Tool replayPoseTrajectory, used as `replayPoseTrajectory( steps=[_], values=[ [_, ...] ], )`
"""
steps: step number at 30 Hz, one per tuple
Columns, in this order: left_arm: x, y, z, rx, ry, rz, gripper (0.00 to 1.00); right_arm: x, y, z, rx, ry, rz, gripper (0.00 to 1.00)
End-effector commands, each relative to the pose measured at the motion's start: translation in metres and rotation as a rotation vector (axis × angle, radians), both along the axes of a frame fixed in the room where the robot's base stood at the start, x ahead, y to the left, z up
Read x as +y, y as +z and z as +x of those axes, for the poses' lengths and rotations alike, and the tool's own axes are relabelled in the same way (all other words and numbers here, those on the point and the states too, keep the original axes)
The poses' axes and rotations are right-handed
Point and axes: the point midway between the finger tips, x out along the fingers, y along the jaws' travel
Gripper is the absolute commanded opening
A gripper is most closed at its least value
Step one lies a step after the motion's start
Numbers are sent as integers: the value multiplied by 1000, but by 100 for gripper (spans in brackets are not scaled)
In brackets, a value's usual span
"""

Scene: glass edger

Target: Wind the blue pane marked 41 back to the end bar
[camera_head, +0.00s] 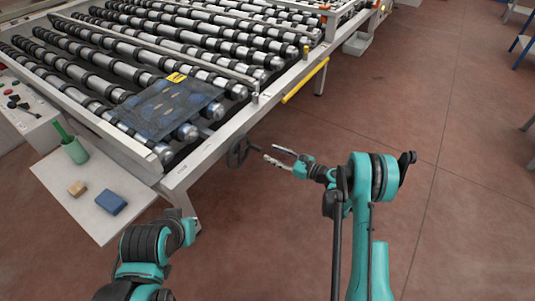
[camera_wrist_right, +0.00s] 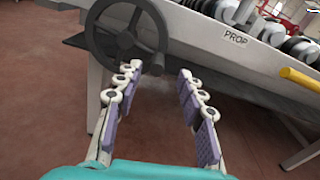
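The blue pane (camera_head: 165,108), dark and see-through, lies flat on the rollers near the front corner of the machine. It bears a yellow label (camera_head: 176,77) at its far edge; I cannot read the number. A black handwheel (camera_head: 238,151) sits on the machine's side; it also shows in the right wrist view (camera_wrist_right: 112,44). My right gripper (camera_head: 271,153) is open and empty, just right of the wheel. In the right wrist view its fingers (camera_wrist_right: 160,72) are spread, with the wheel beyond the left finger. My left arm shows at the bottom, but its gripper does not.
A white side shelf (camera_head: 75,203) holds a green cup (camera_head: 75,151), a blue block (camera_head: 110,202) and a tan block (camera_head: 77,188). A control panel (camera_head: 22,108) stands at left. A yellow bar (camera_head: 305,81) runs along the machine's side.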

Motion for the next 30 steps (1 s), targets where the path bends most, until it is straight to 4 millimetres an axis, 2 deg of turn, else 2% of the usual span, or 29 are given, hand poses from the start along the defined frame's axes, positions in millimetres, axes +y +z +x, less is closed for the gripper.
replayPoseTrajectory(
  steps=[3,8,16,21,30],
  values=[
    [0,1,0,0,0,0,0,-2,-13,-1,32,-1,79,39],
    [0,-2,0,0,0,0,0,5,-17,3,44,0,106,39],
    [0,-16,0,0,0,0,0,40,-18,28,42,1,103,39],
    [0,-22,0,0,0,0,0,56,-17,40,42,0,102,39],
    [0,-22,0,0,0,0,0,61,-15,45,42,-2,102,39]
  ],
)
